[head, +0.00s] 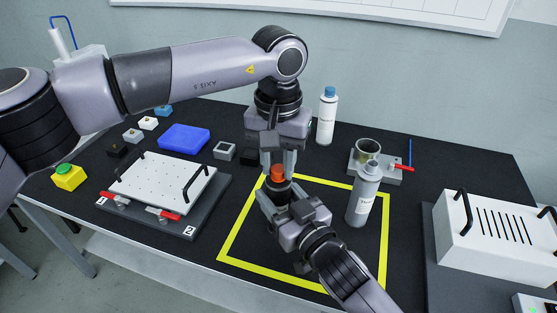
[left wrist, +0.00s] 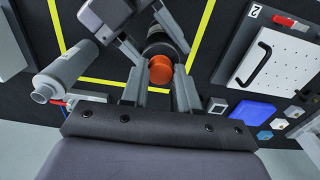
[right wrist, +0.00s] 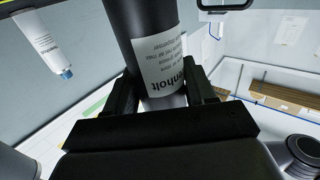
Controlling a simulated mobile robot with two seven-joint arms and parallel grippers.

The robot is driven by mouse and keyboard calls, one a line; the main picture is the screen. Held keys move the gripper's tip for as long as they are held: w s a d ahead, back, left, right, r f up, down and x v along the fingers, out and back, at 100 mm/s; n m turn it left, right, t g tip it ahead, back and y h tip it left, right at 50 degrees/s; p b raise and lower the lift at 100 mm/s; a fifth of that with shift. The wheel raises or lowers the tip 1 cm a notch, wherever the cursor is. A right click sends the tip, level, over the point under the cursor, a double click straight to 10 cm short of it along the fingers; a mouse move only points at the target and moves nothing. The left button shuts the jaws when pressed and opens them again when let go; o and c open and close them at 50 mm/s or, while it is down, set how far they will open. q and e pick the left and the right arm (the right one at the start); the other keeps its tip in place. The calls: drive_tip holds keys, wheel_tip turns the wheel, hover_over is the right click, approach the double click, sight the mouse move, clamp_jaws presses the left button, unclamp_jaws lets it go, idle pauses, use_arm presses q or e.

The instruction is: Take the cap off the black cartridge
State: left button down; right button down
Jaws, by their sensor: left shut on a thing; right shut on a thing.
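The black cartridge (head: 278,188) is upright inside the yellow square, with an orange cap (head: 278,172) on top. It fills the middle of the right wrist view (right wrist: 140,25), with a white printed label (right wrist: 165,62). My right gripper (head: 279,200) is shut on the cartridge from the near side. My left gripper (head: 277,166) points down from above and is shut on the orange cap. In the left wrist view the orange cap (left wrist: 160,70) shows between the two fingers, over the dark cartridge top. The fingers partly hide the cap and cartridge in the head view.
A grey bottle (head: 364,195) stands close right of my right gripper. Behind are a white blue-capped bottle (head: 327,117) and a cup fixture (head: 382,177) with a red handle. A white plate with handles (head: 163,183) lies left, a white slotted box (head: 495,238) right.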

use_arm(q)
drive_tip(key=n, duration=0.9)
drive_tip(key=shift+a+n, duration=0.1)
drive_tip(key=shift+n, duration=0.2)
drive_tip(key=n, duration=0.4)
drive_tip(key=shift+n, duration=0.3)
drive_tip(key=n, duration=0.4)
drive_tip(key=shift+n, duration=0.3)
drive_tip(key=n, duration=0.8)
drive_tip(key=shift+r, duration=0.1)
drive_tip(key=n, duration=0.9)
drive_tip(key=shift+s, duration=0.1)
drive_tip(key=n, duration=0.6)
drive_tip(key=shift+n, duration=0.3)
drive_tip(key=n, duration=1.2)
drive_tip(key=shift+r, duration=0.1)
